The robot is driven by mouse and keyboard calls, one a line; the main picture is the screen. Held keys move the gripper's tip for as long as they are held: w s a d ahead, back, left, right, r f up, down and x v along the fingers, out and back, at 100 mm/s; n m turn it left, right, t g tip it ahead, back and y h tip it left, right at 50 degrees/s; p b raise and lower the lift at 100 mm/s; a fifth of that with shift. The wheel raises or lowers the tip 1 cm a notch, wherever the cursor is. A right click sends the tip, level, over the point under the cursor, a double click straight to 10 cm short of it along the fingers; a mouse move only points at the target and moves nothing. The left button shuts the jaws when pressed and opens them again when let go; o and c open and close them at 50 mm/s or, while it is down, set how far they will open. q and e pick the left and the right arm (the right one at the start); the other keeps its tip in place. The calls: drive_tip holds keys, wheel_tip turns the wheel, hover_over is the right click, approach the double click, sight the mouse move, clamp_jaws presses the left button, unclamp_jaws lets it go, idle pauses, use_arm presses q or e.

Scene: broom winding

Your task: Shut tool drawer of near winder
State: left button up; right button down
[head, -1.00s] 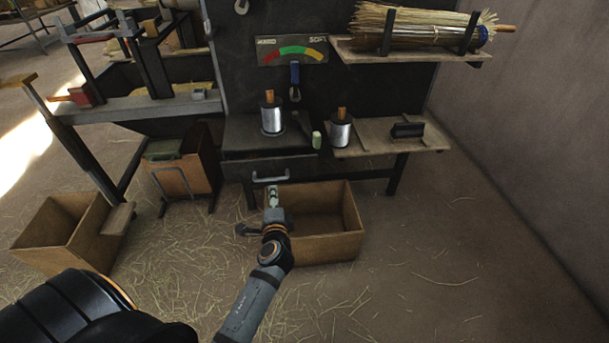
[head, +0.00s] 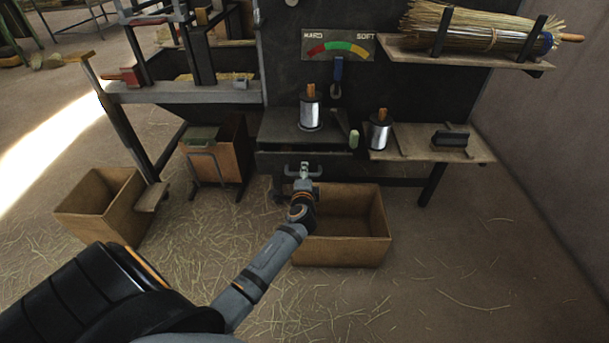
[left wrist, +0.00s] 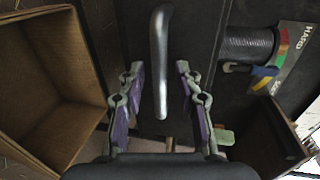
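The near winder's tool drawer (head: 272,166) is a dark front under the bench top, below the metal spools. How far it stands out is hard to tell. Its pale metal bar handle (left wrist: 160,62) shows in the left wrist view, upright in that picture. My left gripper (head: 303,170) is at the drawer front and covers much of the handle in the head view. In the left wrist view the fingers of my left gripper (left wrist: 160,92) are apart, one on each side of the handle's line, with clear gaps. My right gripper is not in view.
An open wooden box (head: 345,250) stands on the floor below the drawer, close to my left arm. Another wooden box (head: 95,200) is at the left. A spool (head: 379,130) and a dark block (head: 450,138) are on the right shelf. Straw covers the floor.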

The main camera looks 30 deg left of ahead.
use_arm(q)
clamp_jaws()
idle(0.5)
drive_tip(key=x, duration=0.2)
drive_tip(key=r+x, duration=0.1)
drive_tip(key=x, duration=0.1)
drive_tip(key=shift+w+a+f+b, duration=0.15)
drive_tip(key=shift+w+b, duration=0.1)
drive_tip(key=shift+b, duration=0.15)
unclamp_jaws()
